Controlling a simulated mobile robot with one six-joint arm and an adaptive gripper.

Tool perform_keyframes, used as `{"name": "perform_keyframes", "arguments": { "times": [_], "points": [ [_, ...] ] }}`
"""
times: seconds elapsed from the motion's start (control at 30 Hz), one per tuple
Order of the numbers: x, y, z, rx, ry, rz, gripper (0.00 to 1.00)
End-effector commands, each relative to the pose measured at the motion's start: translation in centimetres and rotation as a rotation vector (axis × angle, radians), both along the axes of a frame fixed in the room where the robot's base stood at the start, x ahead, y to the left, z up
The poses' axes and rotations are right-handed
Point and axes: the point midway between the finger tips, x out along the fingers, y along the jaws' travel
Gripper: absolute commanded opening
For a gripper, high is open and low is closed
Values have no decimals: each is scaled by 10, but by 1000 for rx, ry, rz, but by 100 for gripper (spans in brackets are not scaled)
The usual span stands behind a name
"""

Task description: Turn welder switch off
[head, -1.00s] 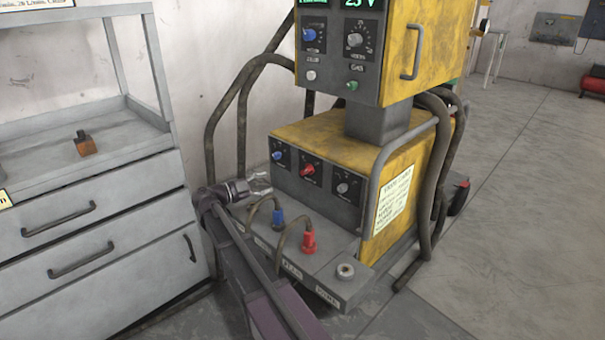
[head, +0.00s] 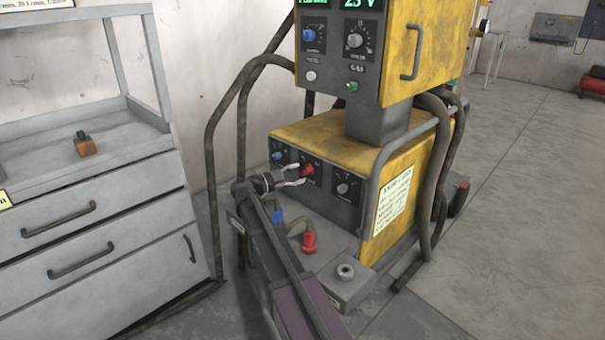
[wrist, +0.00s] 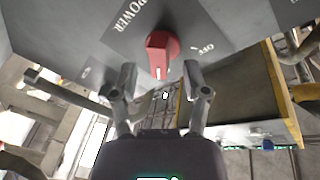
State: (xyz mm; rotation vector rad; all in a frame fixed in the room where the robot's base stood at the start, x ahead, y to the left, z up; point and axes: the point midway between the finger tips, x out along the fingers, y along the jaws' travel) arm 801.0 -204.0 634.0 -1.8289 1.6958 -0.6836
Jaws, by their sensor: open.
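The welder (head: 385,155) is a yellow and grey machine with a row of knobs on the front of its lower box. The red power switch (head: 307,170) is the middle knob there. In the wrist view the red switch (wrist: 160,53) has a white mark pointing down the picture, with "POWER" to its upper left and "OFF" to its right. My gripper (head: 293,176) is at the front of this switch. In the wrist view my gripper (wrist: 161,82) is open, its two fingers to either side of the knob's near end. I cannot tell whether they touch it.
Blue and red plugs with cables, such as the red plug (head: 309,242), sit on the ledge below. A grey drawer cabinet (head: 130,225) stands at the left. Open floor lies to the right.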

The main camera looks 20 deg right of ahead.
Motion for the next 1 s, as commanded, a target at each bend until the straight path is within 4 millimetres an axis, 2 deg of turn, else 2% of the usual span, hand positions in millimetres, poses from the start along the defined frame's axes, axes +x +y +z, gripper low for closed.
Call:
{"name": "perform_keyframes", "arguments": {
  "times": [0.2, 0.6, 0.8, 1.0],
  "points": [
    [1, -18, 0, 0, 0, -1, 59],
    [1, -23, 0, 0, 0, -1, 59],
    [1, -22, 0, 0, 0, -1, 0],
    [1, -23, 0, 0, 1, -1, 0]
  ]
}}
